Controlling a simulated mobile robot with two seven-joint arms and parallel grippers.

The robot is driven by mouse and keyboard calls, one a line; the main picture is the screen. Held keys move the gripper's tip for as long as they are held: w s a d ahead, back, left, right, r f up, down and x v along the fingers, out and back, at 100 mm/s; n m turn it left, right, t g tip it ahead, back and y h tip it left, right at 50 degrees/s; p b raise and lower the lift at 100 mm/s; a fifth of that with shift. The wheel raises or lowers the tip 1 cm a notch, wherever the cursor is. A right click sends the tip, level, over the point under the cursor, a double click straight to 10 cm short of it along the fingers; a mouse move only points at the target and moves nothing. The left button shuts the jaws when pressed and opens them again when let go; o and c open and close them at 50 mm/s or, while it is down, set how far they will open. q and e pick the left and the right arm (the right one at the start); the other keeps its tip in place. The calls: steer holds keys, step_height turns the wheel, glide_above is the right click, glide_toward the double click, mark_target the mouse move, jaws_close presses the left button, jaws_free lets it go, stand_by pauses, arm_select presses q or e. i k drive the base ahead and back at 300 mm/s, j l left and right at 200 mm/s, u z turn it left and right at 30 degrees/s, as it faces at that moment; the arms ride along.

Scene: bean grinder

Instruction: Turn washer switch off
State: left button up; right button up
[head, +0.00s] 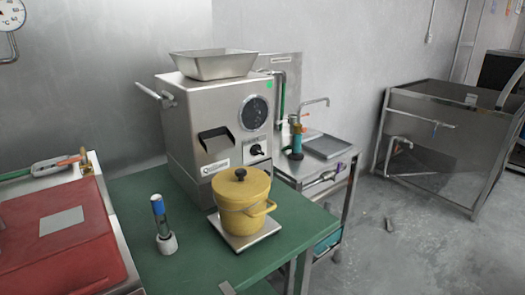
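A boxy metal grinder (185,128) stands on the green table, with a steel hopper on top. Its front has a round dial (253,113), a small black rotary knob (257,150) on a pale plate below the dial, and a small green patch near the top right corner. I see no switch labelled as a washer's; the labels are too small to read, and I cannot tell whether this knob is the washer switch. The knob's on or off position is too small to tell. Neither of my grippers is in view.
A yellow lidded pot (241,199) sits on a pale plate in front of the grinder. A blue-and-green upright tool (161,222) stands left of it. A red-topped unit (60,232) is at left, a steel sink counter (329,147) behind, and open floor at right.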

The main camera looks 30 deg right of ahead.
mark_target(256, 149)
steer(key=l+u, duration=0.3)
steer(key=l, duration=1.95)
steer(key=k+l, duration=0.1)
steer(key=l, duration=1.45)
steer(key=k+u, duration=0.05)
